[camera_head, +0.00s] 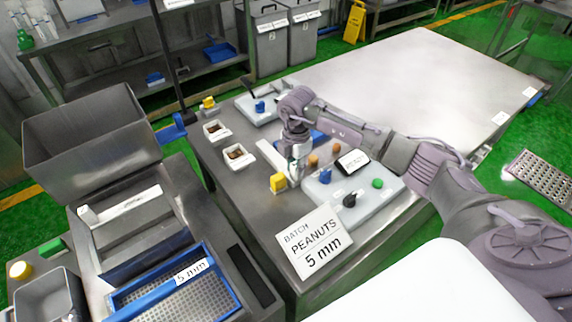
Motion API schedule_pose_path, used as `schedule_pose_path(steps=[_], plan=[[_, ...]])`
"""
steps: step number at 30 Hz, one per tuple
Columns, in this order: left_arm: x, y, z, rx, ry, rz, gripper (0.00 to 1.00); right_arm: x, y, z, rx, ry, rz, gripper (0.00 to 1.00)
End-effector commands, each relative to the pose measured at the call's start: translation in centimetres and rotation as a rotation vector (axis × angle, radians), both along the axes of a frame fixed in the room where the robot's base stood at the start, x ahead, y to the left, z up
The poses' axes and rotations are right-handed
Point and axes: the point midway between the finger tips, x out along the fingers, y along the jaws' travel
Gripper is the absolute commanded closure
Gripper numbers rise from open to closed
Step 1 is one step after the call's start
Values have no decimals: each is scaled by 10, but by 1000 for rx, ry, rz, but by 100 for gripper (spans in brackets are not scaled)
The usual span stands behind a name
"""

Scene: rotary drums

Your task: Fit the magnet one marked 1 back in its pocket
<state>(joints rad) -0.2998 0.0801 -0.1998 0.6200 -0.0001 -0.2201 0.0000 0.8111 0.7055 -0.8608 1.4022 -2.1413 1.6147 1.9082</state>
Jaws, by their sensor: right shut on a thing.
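My right gripper (294,176) reaches down over the grey steel bench (235,172). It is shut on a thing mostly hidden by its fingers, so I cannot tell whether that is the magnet. A yellow block (278,184) stands just left of the fingertips. No number 1 can be read on anything. A pale bar (125,203) lies across the grey frame (165,213) of the machine at left; I cannot tell whether it is a magnet. No pocket is clearly made out. My left gripper is not in view.
A "BATCH PEANUTS 5 mm" sign (312,242) stands at the bench front. A pale panel (348,212) with blue, black and green knobs is right of the gripper. Small trays (216,131) are behind left. A blue-framed sieve (222,277) and grey hopper (90,150) are at left.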

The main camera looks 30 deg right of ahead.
Motion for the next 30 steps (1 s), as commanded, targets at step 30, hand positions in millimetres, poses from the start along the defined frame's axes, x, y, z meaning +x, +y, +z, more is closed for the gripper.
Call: schedule_pose_path(steps=[30], plan=[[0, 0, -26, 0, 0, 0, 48, -4, 6, 101, 0, -4, 173, 100]])
